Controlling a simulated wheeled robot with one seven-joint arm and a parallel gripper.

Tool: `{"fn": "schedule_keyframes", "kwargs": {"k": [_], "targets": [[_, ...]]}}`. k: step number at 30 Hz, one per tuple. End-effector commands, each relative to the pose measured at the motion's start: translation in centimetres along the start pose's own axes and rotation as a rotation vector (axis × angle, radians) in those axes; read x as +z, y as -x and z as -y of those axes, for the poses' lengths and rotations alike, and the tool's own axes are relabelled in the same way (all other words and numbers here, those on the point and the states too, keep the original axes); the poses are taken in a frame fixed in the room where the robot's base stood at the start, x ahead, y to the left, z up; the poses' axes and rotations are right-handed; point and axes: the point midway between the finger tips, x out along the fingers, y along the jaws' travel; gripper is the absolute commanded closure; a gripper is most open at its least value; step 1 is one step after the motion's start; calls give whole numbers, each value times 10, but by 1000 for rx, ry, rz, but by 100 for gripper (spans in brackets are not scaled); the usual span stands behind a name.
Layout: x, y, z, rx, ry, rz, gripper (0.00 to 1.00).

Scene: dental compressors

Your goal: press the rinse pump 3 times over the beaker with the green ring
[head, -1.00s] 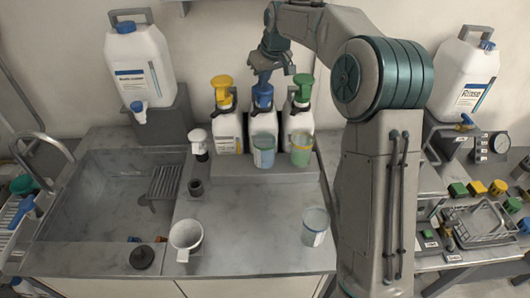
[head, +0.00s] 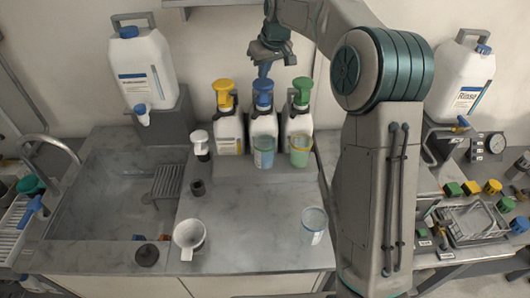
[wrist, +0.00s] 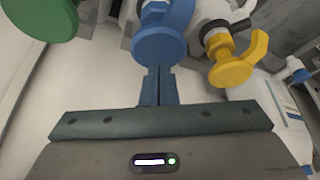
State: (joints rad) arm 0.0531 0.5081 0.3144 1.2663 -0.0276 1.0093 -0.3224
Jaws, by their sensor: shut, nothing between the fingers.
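Three pump bottles stand on a raised ledge at the back, with a yellow pump (head: 224,92), a blue pump (head: 263,92) and a green pump (head: 302,92). Their labels are too small to read. A blue-tinted beaker (head: 264,154) stands in front of the blue pump, a green-tinted beaker (head: 300,153) in front of the green one. Ring colours are hard to tell. My gripper (head: 264,70) is shut and empty, pointing down just above the blue pump head. In the wrist view, its fingertips (wrist: 158,72) line up with the blue pump head (wrist: 159,46); contact is unclear.
Another beaker (head: 314,222) and a white mug-like cup (head: 189,236) stand on the front counter. A sink (head: 110,205) is at left.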

Motion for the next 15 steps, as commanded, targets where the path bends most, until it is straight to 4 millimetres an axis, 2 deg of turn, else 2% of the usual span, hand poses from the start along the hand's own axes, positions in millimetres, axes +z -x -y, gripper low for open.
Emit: {"fn": "schedule_keyframes", "kwargs": {"k": [10, 15], "targets": [[0, 1, 0, 1, 0, -2, 100], [-4, 10, 0, 1, 0, -2, 100]]}}
